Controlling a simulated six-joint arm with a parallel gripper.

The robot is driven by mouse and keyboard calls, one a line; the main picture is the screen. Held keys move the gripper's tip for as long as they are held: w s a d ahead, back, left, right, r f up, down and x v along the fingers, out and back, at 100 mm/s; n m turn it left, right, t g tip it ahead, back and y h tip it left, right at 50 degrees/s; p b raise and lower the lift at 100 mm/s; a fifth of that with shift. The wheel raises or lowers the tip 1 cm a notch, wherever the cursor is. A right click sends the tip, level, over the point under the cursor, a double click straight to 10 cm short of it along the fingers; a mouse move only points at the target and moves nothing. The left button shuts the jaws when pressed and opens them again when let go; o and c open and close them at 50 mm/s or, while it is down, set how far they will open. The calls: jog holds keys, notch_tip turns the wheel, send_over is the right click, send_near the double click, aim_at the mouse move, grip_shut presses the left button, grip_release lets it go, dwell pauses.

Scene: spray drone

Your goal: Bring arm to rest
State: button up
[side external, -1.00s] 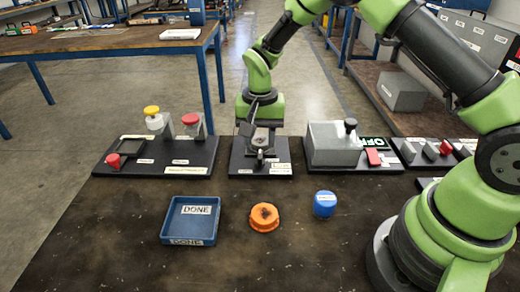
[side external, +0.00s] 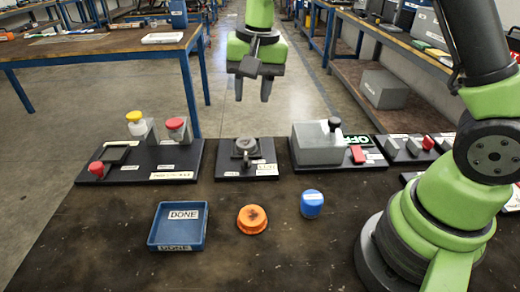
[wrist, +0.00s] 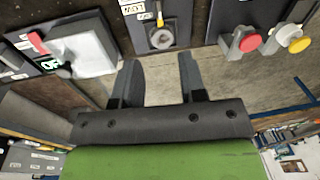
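My gripper (side external: 252,90) hangs in the air above and behind the middle panel (side external: 262,170), fingers pointing down. Its two fingers are apart with nothing between them. In the wrist view my gripper (wrist: 158,75) also shows open and empty, with floor behind it. The middle panel carries a grey round fitting with a small lever (side external: 246,155). My green and black arm rises from its base at the right.
A left panel holds yellow (side external: 134,117) and red (side external: 176,123) knobs. A grey box (side external: 318,144) with a black knob sits right of the middle panel. In front are a blue DONE tray (side external: 152,240), an orange cap (side external: 252,220) and a blue cap (side external: 312,204). The front table is otherwise clear.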

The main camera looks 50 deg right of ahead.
jog(key=s+r+n+t, duration=0.2)
jog(key=s+r+t, duration=0.1)
jog(key=s+r, duration=0.7)
jog(key=s+n+t+y, duration=0.1)
jog(key=s+n+t, duration=0.1)
jog(key=s, duration=0.8)
jog(key=shift+s+a+r+t+y, duration=0.15)
jog(key=shift+a+r+t+y, duration=0.15)
jog(key=shift+a+r+t, duration=0.1)
